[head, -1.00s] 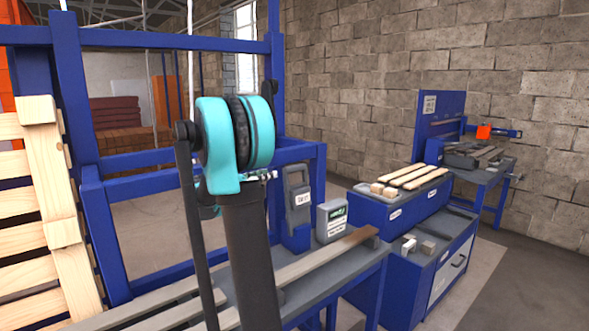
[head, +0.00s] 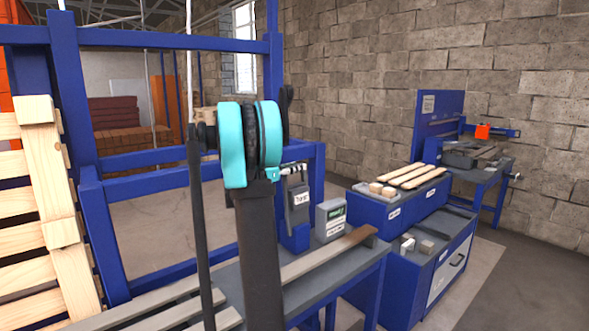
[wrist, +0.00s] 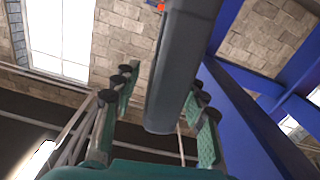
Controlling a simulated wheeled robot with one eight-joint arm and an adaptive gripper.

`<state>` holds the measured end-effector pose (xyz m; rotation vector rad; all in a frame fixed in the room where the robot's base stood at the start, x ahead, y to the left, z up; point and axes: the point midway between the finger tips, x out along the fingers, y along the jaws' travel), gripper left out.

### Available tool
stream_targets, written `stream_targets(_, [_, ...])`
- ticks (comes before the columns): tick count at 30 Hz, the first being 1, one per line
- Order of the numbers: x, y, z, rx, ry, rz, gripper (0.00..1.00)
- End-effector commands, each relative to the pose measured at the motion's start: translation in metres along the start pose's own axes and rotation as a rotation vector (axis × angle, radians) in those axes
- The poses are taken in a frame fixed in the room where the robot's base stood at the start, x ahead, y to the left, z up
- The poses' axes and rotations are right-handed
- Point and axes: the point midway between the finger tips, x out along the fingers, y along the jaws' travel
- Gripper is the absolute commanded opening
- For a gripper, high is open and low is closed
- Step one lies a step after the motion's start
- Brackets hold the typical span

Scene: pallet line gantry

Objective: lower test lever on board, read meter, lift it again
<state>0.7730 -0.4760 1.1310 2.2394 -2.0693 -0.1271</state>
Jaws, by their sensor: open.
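The grey upright unit marked "Test" (head: 300,197) stands on a blue mount at the back of the bench and is partly hidden by my arm. A grey meter box (head: 331,219) with a green label stands just right of it. A board (head: 325,256) with a brown end lies along the bench. In the wrist view, my open gripper (wrist: 158,120) has its green fingers on both sides of a thick dark grey bar (wrist: 183,65), which looks like the lever. I cannot tell whether they touch it. In the head view, my arm hides most of the gripper.
A blue gantry frame (head: 180,45) rises behind the bench, with a blue beam close by in the wrist view (wrist: 255,110). A pallet (head: 45,190) stands at the left. A blue cabinet (head: 395,205) bears wooden slats at the right. Floor is clear at the far right.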

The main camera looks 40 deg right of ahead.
Motion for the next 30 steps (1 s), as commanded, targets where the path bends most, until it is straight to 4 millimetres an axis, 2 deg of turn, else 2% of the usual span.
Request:
stream_targets(5, [-0.0002, 0.0000, 0.0000, 0.000, 0.000, 0.000, 0.42])
stream_targets(15, [-0.0004, 0.0000, 0.0000, 0.000, 0.000, 0.000, 0.00])
stream_targets(30, [0.0058, 0.0046, -0.0002, 0.026, 0.000, 0.002, 0.00])
